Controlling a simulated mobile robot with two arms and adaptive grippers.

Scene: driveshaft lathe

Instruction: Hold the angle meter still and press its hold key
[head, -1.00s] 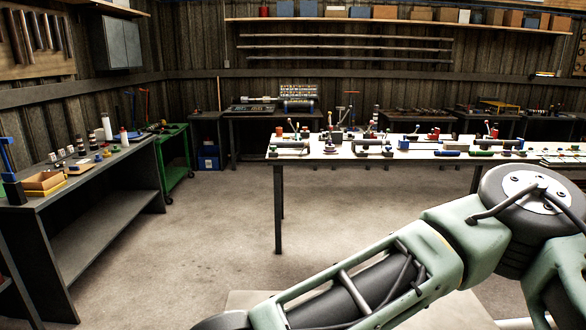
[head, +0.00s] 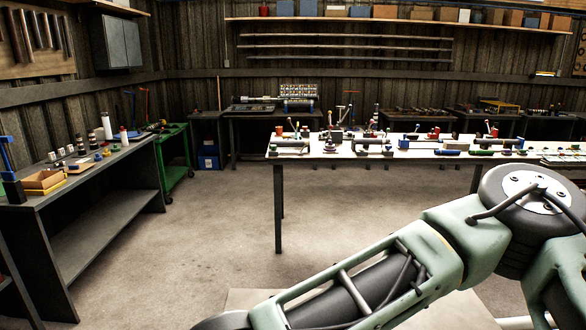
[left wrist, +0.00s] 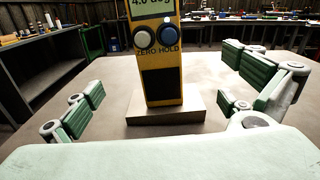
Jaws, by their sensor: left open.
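In the left wrist view the yellow angle meter (left wrist: 163,83) stands upright on a small block (left wrist: 165,116). Its display at the top is cut off by the frame and reads about 4.0 deg. Below it are two round keys, a paler zero key (left wrist: 143,39) on the left and a bluer hold key (left wrist: 168,36) on the right. My left gripper (left wrist: 165,78) is open, with green-padded fingers on both sides of the meter and visible gaps between. I cannot make out the meter in the head view. My right gripper is not in view.
A pale table top (left wrist: 208,70) surrounds the block. In the head view a dark bench (head: 88,170) stands on the left, a green cart (head: 176,160) behind it, and a long table (head: 330,157) with several tools further back. The floor between is clear. My green arm link fills the lower right.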

